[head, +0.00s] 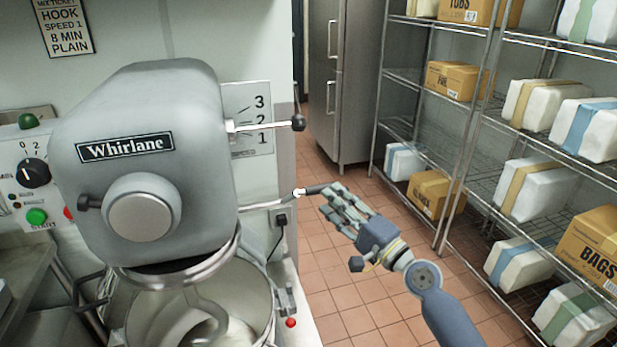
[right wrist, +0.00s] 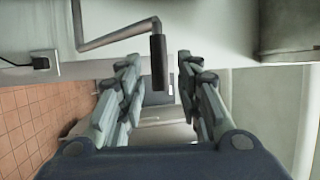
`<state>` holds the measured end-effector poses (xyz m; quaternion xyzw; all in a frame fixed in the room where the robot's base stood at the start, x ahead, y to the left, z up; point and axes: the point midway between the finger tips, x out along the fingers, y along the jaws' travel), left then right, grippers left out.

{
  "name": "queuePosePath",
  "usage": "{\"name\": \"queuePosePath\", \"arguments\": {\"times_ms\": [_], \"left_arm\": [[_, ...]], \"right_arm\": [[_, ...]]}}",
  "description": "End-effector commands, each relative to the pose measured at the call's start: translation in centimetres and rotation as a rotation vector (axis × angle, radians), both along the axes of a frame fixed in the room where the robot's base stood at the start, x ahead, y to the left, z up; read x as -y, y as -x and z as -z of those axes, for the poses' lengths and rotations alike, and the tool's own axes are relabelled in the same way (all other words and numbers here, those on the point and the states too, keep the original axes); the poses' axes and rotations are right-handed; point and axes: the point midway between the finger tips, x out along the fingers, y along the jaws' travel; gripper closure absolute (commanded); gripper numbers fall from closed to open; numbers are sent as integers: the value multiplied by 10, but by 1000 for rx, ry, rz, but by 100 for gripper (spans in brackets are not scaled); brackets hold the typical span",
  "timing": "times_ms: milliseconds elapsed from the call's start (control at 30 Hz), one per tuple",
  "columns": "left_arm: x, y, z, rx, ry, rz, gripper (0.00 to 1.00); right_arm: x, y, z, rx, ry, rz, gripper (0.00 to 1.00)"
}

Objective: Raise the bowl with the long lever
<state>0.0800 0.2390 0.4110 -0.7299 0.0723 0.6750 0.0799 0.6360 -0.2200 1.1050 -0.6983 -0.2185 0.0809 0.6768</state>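The long lever (head: 318,189) has a bent metal rod and a dark grip and sticks out from the right side of the grey mixer (head: 150,150). In the right wrist view its black grip (right wrist: 158,62) hangs between my fingertips, with a gap on both sides. My right gripper (head: 335,207) is open and close to the grip; it also shows in the wrist view (right wrist: 157,75). The steel bowl (head: 262,305) sits under the mixer head, with a curved hook inside; the head hides part of its rim. My left gripper is not in view.
A shorter lever with a ball knob (head: 298,122) sticks out above, beside a numbered plate (head: 248,105). Wire shelves (head: 405,125) with boxes and wrapped packs stand at the right. The tiled floor (head: 350,300) between is clear.

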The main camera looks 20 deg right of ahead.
Motion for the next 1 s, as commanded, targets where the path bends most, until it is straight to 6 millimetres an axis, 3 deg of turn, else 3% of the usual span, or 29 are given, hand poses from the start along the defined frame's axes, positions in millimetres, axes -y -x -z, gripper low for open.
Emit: {"name": "queuePosePath", "arguments": {"times_ms": [300,500,933,1000], "left_arm": [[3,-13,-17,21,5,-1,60],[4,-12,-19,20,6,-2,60],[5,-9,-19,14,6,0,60],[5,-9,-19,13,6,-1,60]], "right_arm": [[-25,-54,-13,1,-1,2,67],[-36,-77,-16,-1,1,2,67],[-39,-85,-16,-1,3,3,67],[-39,-85,-16,-1,3,3,83]]}}
